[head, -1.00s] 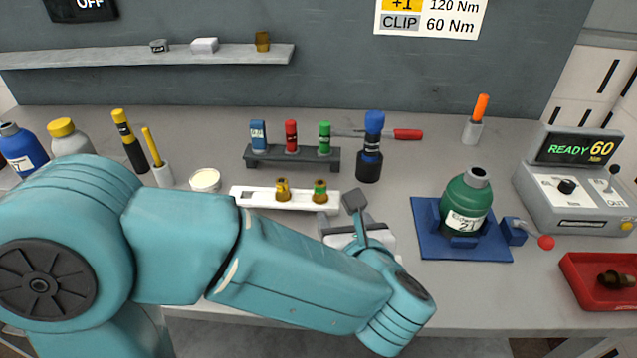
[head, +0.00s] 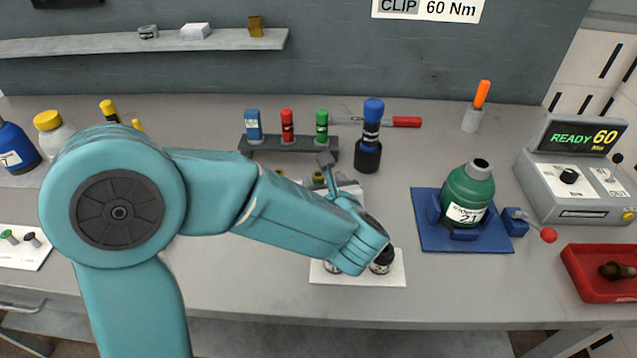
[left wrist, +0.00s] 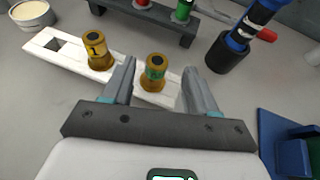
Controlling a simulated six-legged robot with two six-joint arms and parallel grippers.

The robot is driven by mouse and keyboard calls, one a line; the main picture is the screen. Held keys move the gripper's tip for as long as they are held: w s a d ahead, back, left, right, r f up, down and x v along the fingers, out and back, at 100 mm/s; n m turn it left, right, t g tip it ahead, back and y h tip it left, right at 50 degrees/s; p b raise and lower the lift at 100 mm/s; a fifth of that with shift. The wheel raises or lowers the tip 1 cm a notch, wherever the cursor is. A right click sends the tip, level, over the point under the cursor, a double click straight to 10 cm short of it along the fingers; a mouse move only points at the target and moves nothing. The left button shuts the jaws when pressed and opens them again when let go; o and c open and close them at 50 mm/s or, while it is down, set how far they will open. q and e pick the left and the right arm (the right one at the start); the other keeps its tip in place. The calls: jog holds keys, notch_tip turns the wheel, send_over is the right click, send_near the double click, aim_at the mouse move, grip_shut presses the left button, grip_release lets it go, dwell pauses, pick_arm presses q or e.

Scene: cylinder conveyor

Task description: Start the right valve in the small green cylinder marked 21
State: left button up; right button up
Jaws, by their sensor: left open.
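The small green cylinder (head: 470,190) marked 21 stands upright in a blue holder (head: 428,236) right of centre, its neck bare and open. Two brass valves stand in a white rack (left wrist: 66,56) in the left wrist view. One has a yellow band marked 1 (left wrist: 96,50); the other has a green band (left wrist: 154,72). My left gripper (left wrist: 159,66) is open, its fingers on either side of the green-banded valve, not closed on it. In the head view, my arm hides most of the rack and my left gripper (head: 327,172). My right gripper is not in view.
Behind the rack is a dark stand (head: 290,145) with blue, red and green pieces. A blue-black tool (head: 370,136) stands right of it. A red-knobbed lever (head: 547,235) juts from the holder. A grey READY 60 console (head: 575,180) and red tray (head: 590,284) are at right.

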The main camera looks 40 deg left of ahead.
aim_at(317, 175)
pick_arm(q)
jog(key=p+x, duration=0.1)
jog(key=x, duration=0.4)
jog(key=shift+s+a+f, duration=0.1)
jog(key=shift+a, duration=0.15)
jog(key=shift+s, duration=0.1)
jog(key=c, duration=1)
grip_shut()
